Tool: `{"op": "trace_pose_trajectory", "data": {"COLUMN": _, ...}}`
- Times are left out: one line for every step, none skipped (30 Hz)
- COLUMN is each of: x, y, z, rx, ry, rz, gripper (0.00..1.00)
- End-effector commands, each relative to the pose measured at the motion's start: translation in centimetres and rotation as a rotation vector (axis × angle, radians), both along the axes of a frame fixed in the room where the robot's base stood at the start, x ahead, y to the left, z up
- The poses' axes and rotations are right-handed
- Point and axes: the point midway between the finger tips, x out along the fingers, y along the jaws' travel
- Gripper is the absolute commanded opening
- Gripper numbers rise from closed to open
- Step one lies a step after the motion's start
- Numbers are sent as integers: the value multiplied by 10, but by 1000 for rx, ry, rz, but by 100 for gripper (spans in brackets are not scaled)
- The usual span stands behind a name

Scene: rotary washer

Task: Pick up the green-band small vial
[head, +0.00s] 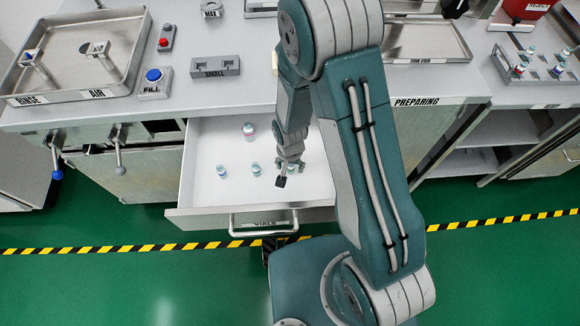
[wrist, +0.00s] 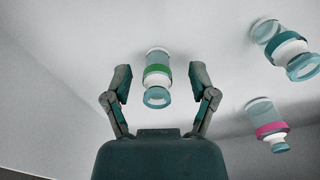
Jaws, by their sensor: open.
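The green-band small vial (wrist: 157,72) stands in the wrist view, clear glass with a green band and a pale ring-shaped top. My gripper (wrist: 161,82) is open, with one finger on each side of the vial. Gaps show between both fingers and the glass, so nothing is gripped. In the head view my gripper (head: 288,174) reaches down into the open white drawer (head: 207,143), over its right part. The gripper partly covers a vial there, and its band colour cannot be made out in that view.
A teal-band vial (wrist: 288,48) and a pink-band vial (wrist: 267,124) stand to the right in the wrist view. The drawer's front wall (head: 240,222) is close.

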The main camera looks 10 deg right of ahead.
Motion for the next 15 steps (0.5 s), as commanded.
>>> {"op": "trace_pose_trajectory", "data": {"x": 0, "y": 0, "z": 0, "rx": 0, "ry": 0, "rz": 0, "gripper": 74}}
{"op": "trace_pose_trajectory", "data": {"x": 0, "y": 0, "z": 0, "rx": 0, "ry": 0, "rz": 0, "gripper": 74}}
{"op": "trace_pose_trajectory", "data": {"x": 0, "y": 0, "z": 0, "rx": 1, "ry": 0, "rz": 0, "gripper": 74}}
{"op": "trace_pose_trajectory", "data": {"x": 0, "y": 0, "z": 0, "rx": 1, "ry": 0, "rz": 0, "gripper": 60}}
{"op": "trace_pose_trajectory", "data": {"x": 0, "y": -1, "z": 0, "rx": 1, "ry": 0, "rz": 0, "gripper": 50}}
{"op": "trace_pose_trajectory", "data": {"x": 0, "y": -1, "z": 1, "rx": 1, "ry": 0, "rz": 0, "gripper": 41}}
{"op": "trace_pose_trajectory", "data": {"x": 0, "y": -1, "z": 1, "rx": 1, "ry": 0, "rz": 0, "gripper": 34}}
{"op": "trace_pose_trajectory", "data": {"x": 0, "y": -1, "z": 1, "rx": 1, "ry": 0, "rz": 0, "gripper": 26}}
{"op": "trace_pose_trajectory", "data": {"x": 0, "y": -1, "z": 1, "rx": 1, "ry": 0, "rz": 0, "gripper": 17}}
{"op": "trace_pose_trajectory", "data": {"x": 0, "y": -1, "z": 1, "rx": 1, "ry": 0, "rz": 0, "gripper": 14}}
{"op": "trace_pose_trajectory", "data": {"x": 0, "y": -1, "z": 1, "rx": 1, "ry": 0, "rz": 0, "gripper": 14}}
{"op": "trace_pose_trajectory", "data": {"x": 0, "y": 0, "z": 1, "rx": 1, "ry": 0, "rz": 0, "gripper": 14}}
{"op": "trace_pose_trajectory", "data": {"x": 0, "y": 0, "z": 1, "rx": 1, "ry": 0, "rz": 0, "gripper": 14}}
{"op": "trace_pose_trajectory", "data": {"x": 0, "y": 0, "z": 1, "rx": 0, "ry": 0, "rz": 0, "gripper": 14}}
{"op": "trace_pose_trajectory", "data": {"x": 0, "y": 0, "z": 1, "rx": 0, "ry": 0, "rz": 0, "gripper": 13}}
